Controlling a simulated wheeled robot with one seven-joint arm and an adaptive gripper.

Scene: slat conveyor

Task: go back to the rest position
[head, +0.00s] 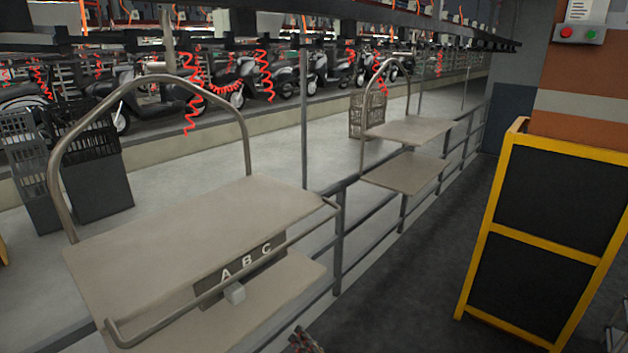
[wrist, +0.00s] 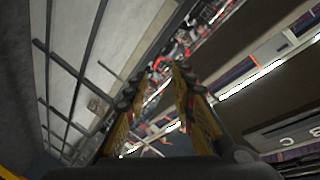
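My gripper (wrist: 167,68) shows in the wrist view, its two yellow-and-black fingers reaching up from the bottom edge. Their tips are apart, and I see only distant background between them, so it is open and empty. It touches nothing that I can see. The wrist view is tilted, with railing bars (wrist: 72,78) at the left and a dark panel with letters (wrist: 290,138) at the lower right. In the head view I cannot make out my gripper for sure.
A two-deck cart (head: 150,245) with an ABC plate (head: 247,266) and a small pale block (head: 235,293) stands at the left front. A second cart (head: 410,130) is behind. A railing (head: 338,240) runs along the walkway.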

